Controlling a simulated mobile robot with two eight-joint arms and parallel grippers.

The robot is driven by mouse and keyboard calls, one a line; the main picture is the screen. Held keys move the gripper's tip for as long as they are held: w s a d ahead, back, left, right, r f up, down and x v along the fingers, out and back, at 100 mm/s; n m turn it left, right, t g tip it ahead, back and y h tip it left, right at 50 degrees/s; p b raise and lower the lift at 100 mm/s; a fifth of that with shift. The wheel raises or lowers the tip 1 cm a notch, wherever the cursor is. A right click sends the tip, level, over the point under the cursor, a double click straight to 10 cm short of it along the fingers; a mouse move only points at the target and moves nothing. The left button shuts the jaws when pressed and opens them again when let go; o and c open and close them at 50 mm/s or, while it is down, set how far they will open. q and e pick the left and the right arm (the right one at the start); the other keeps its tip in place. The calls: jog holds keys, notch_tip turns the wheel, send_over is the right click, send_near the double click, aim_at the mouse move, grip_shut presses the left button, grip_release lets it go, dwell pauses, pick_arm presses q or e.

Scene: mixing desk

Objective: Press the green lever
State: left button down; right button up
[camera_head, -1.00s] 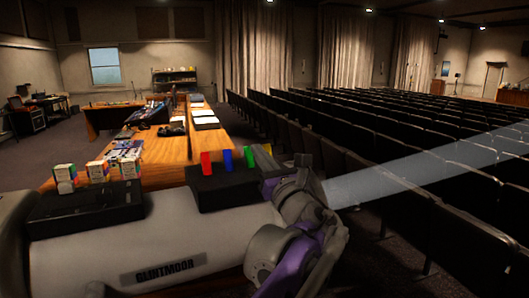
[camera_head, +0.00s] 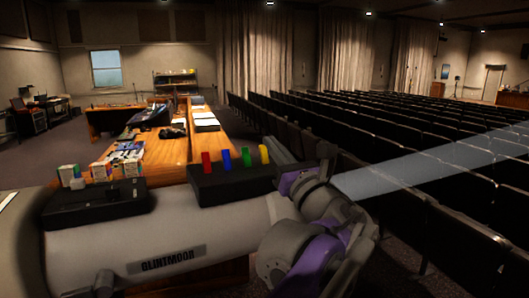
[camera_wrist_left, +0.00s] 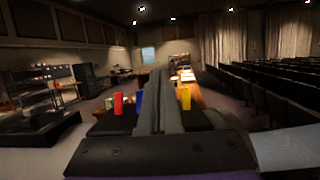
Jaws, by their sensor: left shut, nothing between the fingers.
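A black box (camera_head: 222,186) on the desk carries upright red (camera_head: 206,162), blue (camera_head: 227,158), green (camera_head: 246,156) and yellow (camera_head: 264,154) levers in a row. My left gripper (camera_head: 275,148) is shut and empty, just right of the yellow lever in the head view; I cannot tell how far apart they are in depth. In the left wrist view the shut fingers (camera_wrist_left: 160,80) stand mid-picture, with red (camera_wrist_left: 118,103) and blue (camera_wrist_left: 139,100) levers to their left and yellow (camera_wrist_left: 185,98) to their right. The green lever is hidden there behind the fingers. My right gripper is not in view.
A second black box (camera_head: 95,206) sits to the left, with small cartons (camera_head: 102,171) behind it. The wooden desk (camera_head: 170,152) runs back with papers and equipment. Rows of dark seats (camera_head: 400,145) fill the right. A shelving rack (camera_wrist_left: 40,95) shows in the left wrist view.

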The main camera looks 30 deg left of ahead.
pick_arm(q)
jog(key=d, duration=0.1)
jog(key=s+d+r, duration=0.2)
dwell(0.4)
jog(key=n+g+h, duration=0.3)
jog(key=n+h, duration=0.2)
jog(key=n, duration=0.1)
send_near(254, 220)
jog(key=a+r, duration=0.2)
jog(key=a, duration=0.3)
notch_tip(254, 220, down, 12)
jog(key=s+n+g+h, duration=0.2)
jog(key=s+n+h, duration=0.1)
jog(key=n, duration=0.2)
jog(key=s+d+f+n+h, duration=0.3)
jog(key=d+f+n, duration=0.1)
jog(key=f, duration=0.3)
jog(key=s+d+f+n+h, duration=0.3)
jog(key=d+f+n+h, duration=0.1)
jog(key=f, duration=0.4)
jog(key=s+d+f+n+h, duration=0.3)
jog(key=d+f+n, duration=0.1)
jog(key=f, duration=0.4)
jog(key=shift+s+d+f+n+h, duration=0.2)
jog(key=shift+s+d+n+h, duration=0.15)
jog(key=shift+n, duration=0.45)
